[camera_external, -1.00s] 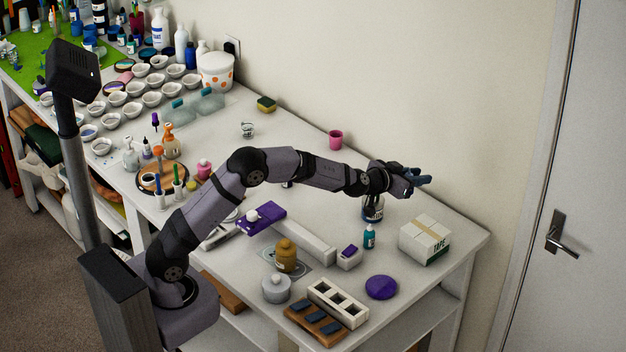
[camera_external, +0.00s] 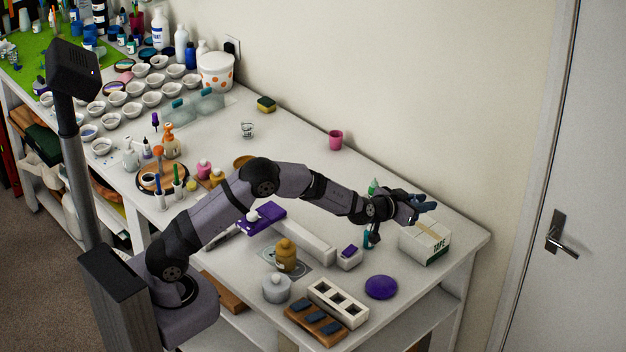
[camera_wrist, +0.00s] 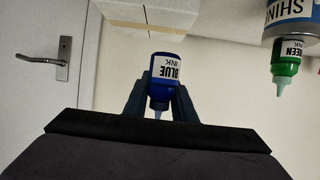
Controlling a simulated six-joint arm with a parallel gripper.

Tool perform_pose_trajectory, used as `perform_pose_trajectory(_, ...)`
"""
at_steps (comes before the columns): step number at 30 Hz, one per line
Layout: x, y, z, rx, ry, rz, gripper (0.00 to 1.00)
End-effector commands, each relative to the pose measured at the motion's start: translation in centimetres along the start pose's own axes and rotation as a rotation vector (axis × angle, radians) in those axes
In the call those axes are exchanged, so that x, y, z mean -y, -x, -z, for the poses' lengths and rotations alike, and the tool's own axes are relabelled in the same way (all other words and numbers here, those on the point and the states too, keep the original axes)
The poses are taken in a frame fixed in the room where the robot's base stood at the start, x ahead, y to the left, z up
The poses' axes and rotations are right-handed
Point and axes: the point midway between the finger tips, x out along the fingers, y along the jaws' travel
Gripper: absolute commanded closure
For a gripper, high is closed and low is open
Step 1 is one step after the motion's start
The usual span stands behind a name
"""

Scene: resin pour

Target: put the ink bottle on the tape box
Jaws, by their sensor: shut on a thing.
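My gripper (camera_external: 424,203) is shut on a blue ink bottle. In the wrist view, the bottle (camera_wrist: 164,78) sits between both fingers with its "BLUE INK" label showing. That view looks upside down, and the nozzle points down in it, the same way as on the standing green bottle. In the external view, I cannot make out the held bottle at the fingers. The white tape box (camera_external: 425,245), with a tan tape strip, stands on the table just below the gripper in the picture. Part of the box (camera_wrist: 150,18) shows in the wrist view beyond the bottle.
A green ink bottle (camera_wrist: 287,65) and a larger labelled container (camera_wrist: 292,15) stand to one side. A teal bottle (camera_external: 366,241) is partly behind my wrist. A purple disc (camera_external: 381,287) lies in front of the box. A pink cup (camera_external: 336,140) is near the wall.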

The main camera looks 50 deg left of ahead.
Motion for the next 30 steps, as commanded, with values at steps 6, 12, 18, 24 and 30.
perform_pose_trajectory(6, 0.0, -0.3, -0.8, 0.001, -0.002, -0.001, 0.98)
perform_pose_trajectory(12, 0.0, -1.2, -2.9, 0.001, -0.002, 0.0, 0.98)
perform_pose_trajectory(18, 0.0, -1.4, -3.4, -0.002, 0.0, -0.001, 0.98)
perform_pose_trajectory(24, 0.0, -1.5, -3.5, -0.001, 0.0, -0.001, 0.98)
perform_pose_trajectory(30, 0.0, -1.5, -3.7, -0.001, 0.0, -0.001, 0.57)
